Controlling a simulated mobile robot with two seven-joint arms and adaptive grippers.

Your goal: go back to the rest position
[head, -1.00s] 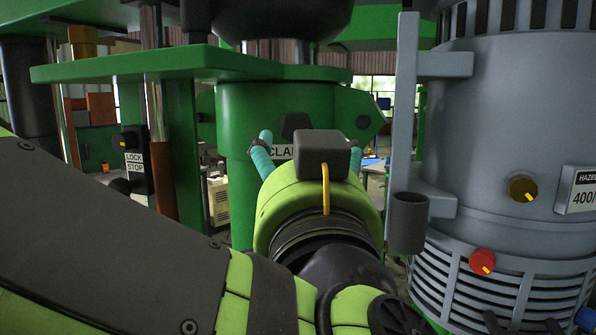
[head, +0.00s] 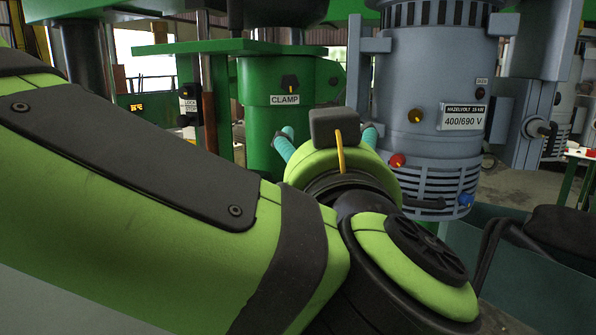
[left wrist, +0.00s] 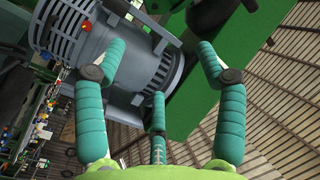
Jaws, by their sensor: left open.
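My left arm comes in from the left and reaches across the lower middle of the head view. My left gripper (head: 329,132) is partly hidden behind its wrist, with teal fingers showing on both sides. In the left wrist view my left gripper (left wrist: 160,62) is open, its three teal fingers spread and nothing between them. Beyond it stand the green column with the CLAMP label (head: 284,100) and the grey motor housing (head: 428,95). The housing also shows tilted in the left wrist view (left wrist: 135,65). My right gripper is not in view.
A LOCK/STOP switch box (head: 188,104) is at the left. Bare floor (head: 515,188) shows at the right.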

